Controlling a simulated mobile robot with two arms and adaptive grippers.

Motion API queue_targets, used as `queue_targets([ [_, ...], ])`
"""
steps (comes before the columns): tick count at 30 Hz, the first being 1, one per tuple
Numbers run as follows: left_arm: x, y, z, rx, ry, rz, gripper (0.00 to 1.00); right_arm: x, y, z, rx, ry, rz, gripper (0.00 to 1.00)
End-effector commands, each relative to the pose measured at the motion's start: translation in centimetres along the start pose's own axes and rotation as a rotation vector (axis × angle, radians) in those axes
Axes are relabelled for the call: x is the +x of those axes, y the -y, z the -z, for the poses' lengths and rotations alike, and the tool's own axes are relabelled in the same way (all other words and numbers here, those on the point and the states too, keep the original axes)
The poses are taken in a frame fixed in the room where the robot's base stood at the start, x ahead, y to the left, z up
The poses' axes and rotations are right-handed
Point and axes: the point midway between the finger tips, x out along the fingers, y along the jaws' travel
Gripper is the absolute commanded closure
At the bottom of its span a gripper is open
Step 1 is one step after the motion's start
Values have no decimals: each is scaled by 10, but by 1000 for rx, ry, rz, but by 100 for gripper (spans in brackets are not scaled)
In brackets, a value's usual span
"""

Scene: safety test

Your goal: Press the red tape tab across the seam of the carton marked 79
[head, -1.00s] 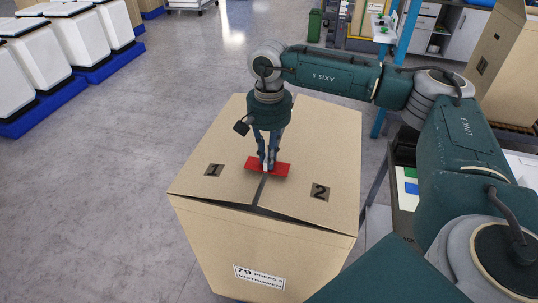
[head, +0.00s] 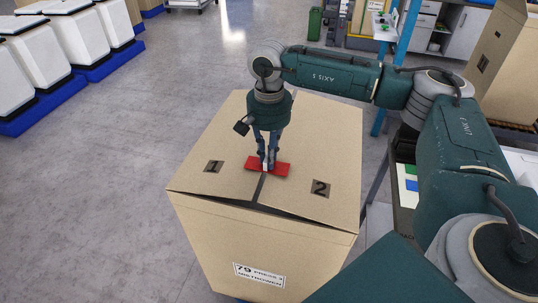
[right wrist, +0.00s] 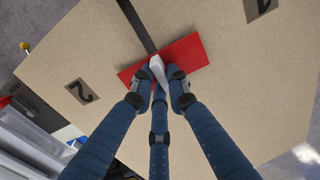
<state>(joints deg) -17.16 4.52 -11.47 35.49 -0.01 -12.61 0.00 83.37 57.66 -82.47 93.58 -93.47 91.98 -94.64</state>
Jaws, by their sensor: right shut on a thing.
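The carton marked 79 (head: 210,245) stands in the middle of the head view. Its label (head: 259,274) is on the front face. Its top has flap 1 (head: 225,140) and flap 2 (head: 305,150), with a dark seam (head: 260,190) between them. My right gripper (head: 267,160) points down and is shut on the white grip (right wrist: 158,72) of the red tape tab (head: 281,169). The tab (right wrist: 190,52) lies crosswise over the seam, with red on both sides. Whether it touches both flaps fully I cannot tell. My left gripper is out of view.
A bench (head: 405,200) with coloured pieces stands right of the carton, under my right arm. Another carton (head: 505,65) is at the far right. White bins on blue bases (head: 110,65) line the left. The floor (head: 100,200) left of the carton is clear.

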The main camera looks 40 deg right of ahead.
Motion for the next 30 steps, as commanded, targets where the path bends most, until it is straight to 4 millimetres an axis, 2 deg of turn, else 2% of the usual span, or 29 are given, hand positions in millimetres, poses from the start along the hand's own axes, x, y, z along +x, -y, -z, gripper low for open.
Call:
queue_targets([
  [30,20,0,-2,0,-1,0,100,27,0,0,0,1,0,95],
])
